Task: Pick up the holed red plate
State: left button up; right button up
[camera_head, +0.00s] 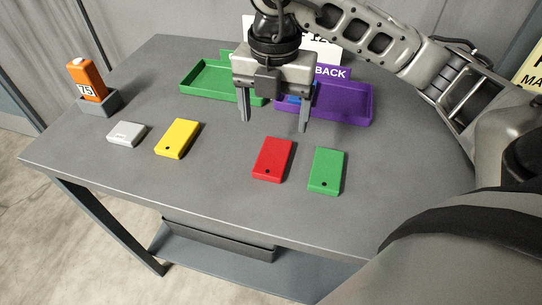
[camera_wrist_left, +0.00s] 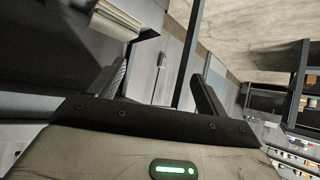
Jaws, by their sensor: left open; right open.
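The holed red plate (camera_head: 273,159) lies flat on the grey table, with a small dark hole near its front edge. My right gripper (camera_head: 275,124) is open and empty in the head view. Its fingers point down, spread apart, just behind the red plate in the picture and above the table. Its exact height is hard to tell. My left gripper (camera_wrist_left: 163,85) shows only in the left wrist view, with its two dark fingers apart and nothing between them. The red plate is not in the left wrist view.
A green holed plate (camera_head: 327,171) lies close right of the red one. A yellow plate (camera_head: 177,138) and a grey block (camera_head: 126,133) lie left. Behind are a green tray (camera_head: 205,84) and a purple tray (camera_head: 345,103). An orange bottle (camera_head: 87,80) stands in a grey holder.

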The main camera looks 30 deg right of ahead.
send_over(273, 155)
notch_tip(273, 155, down, 5)
jog(key=shift+s+r+b, duration=0.1)
jog(key=shift+r+b, duration=0.1)
jog(key=shift+b, duration=0.1)
jog(key=shift+f+p, duration=0.4)
jog(key=shift+f, duration=2.2)
jog(key=c, duration=1.2)
